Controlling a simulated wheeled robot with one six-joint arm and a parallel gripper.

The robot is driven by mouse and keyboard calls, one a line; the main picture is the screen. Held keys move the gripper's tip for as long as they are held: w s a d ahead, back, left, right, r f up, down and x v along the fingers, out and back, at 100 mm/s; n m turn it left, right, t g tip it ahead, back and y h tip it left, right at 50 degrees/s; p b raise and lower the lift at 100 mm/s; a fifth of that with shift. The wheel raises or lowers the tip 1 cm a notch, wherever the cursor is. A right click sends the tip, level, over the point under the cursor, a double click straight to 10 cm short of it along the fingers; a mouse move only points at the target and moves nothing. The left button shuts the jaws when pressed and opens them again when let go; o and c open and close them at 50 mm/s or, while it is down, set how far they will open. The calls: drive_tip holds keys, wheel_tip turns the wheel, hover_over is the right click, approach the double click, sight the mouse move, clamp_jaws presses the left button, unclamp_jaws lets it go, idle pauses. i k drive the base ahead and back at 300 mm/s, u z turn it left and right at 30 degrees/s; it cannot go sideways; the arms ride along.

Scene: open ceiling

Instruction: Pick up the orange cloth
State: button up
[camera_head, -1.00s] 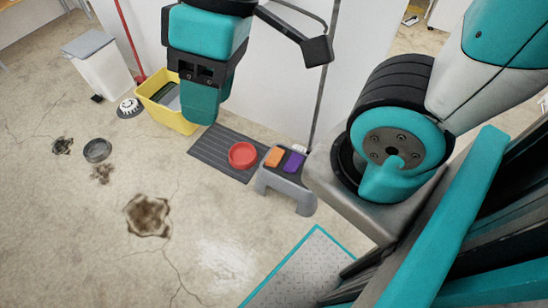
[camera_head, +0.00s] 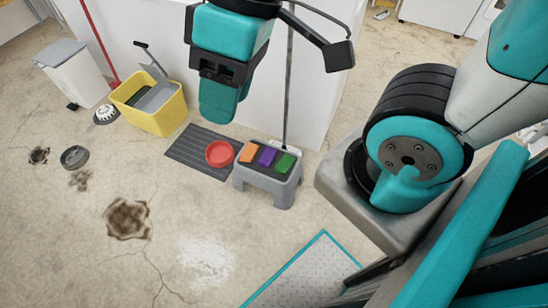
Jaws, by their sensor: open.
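The orange cloth (camera_head: 248,152) is a small flat folded piece at the left end of the top of a low grey stool (camera_head: 270,188). A purple cloth (camera_head: 267,156) and a green cloth (camera_head: 285,163) lie to its right on the same dark stool top. My gripper (camera_head: 218,102) hangs above and to the left of the stool in the picture, apart from the cloth and empty. Its fingers are seen nearly edge-on, so the gap between them is hard to see.
A red bowl (camera_head: 220,153) sits on a dark grey ribbed mat (camera_head: 192,160) just left of the stool. A yellow bucket (camera_head: 165,116), a white bin (camera_head: 76,75) and a grey bowl (camera_head: 74,157) stand further left. A white wall panel (camera_head: 312,95) rises behind the stool. Stained floor is open in front.

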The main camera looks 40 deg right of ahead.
sight(251, 150)
drive_tip(key=z, duration=0.4)
drive_tip(key=k, duration=0.85)
drive_tip(key=u, duration=0.4)
drive_tip(key=i, duration=0.65)
drive_tip(key=u, duration=0.5)
drive_tip(key=i, duration=0.65)
drive_tip(key=z, duration=0.8)
drive_tip(key=i, duration=0.75)
drive_tip(key=z, duration=0.8)
